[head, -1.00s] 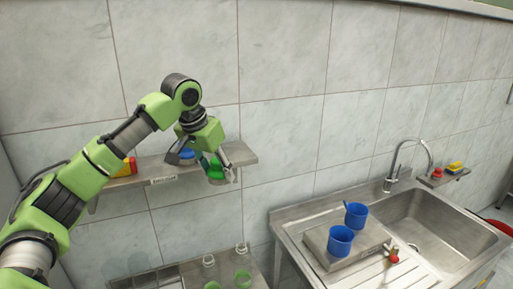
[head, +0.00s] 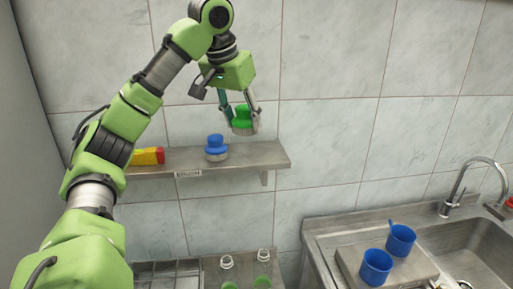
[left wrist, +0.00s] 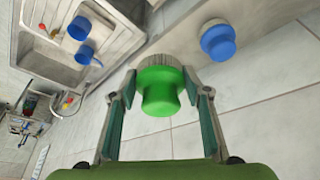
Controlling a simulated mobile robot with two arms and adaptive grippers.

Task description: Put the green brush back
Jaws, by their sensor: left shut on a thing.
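The green brush (head: 242,118) has a rounded green handle and a pale bristle base. My left gripper (head: 240,118) is shut on it and holds it upright over the right part of the wall shelf (head: 262,156). In the head view a gap shows between the bristles and the shelf. In the left wrist view the green brush (left wrist: 160,88) sits between the two fingers. A blue brush (head: 216,146) stands on the shelf to its left; it also shows in the left wrist view (left wrist: 218,42). My right gripper is not in view.
A yellow and red item (head: 147,156) lies at the shelf's left. A label (head: 188,174) is on the shelf's front edge. Below are bottles (head: 264,268) with green parts. At right, two blue cups (head: 376,266) stand beside a sink with a faucet (head: 462,185). The shelf's right end is clear.

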